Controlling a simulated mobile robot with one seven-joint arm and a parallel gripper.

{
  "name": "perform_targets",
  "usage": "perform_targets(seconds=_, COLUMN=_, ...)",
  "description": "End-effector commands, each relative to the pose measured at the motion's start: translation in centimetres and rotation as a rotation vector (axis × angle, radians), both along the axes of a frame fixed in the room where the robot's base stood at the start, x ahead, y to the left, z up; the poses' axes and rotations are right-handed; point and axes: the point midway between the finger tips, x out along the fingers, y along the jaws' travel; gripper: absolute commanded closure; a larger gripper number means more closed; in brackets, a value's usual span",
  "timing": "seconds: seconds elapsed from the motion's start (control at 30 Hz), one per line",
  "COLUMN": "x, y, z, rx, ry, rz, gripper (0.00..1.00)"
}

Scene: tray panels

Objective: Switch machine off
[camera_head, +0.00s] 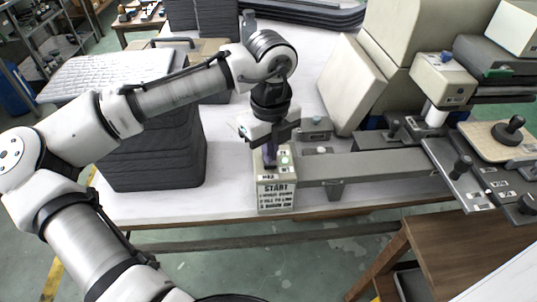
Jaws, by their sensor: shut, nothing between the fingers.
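The machine stands on the white table, with a long grey beam (370,166) running right from a small control box (276,197) marked START. The box's top carries small buttons, and a pale greenish one (285,159) shows beside my gripper. My gripper (270,165) points down over the top of the box, shut and empty. Its fingertips are at or just above the box's top; I cannot tell whether they touch a button. My gripper hides part of the box's top.
A stack of dark grey tray panels (155,150) stands left of the box. Large beige machine housings (400,70) and black knobs (462,166) are to the right. A brown wooden table (470,240) stands at the lower right. The white table's front strip (225,207) is clear.

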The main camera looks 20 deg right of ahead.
Motion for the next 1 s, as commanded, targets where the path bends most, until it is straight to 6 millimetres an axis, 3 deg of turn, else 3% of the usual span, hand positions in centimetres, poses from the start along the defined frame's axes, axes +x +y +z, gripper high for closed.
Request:
perform_targets(seconds=0.67, x=0.0, y=0.0, z=-1.1, rx=0.000, ry=0.000, rz=0.000, gripper=1.00)
perform_targets(seconds=1.0, x=0.0, y=0.0, z=0.7, rx=0.000, ry=0.001, rz=0.000, gripper=1.00)
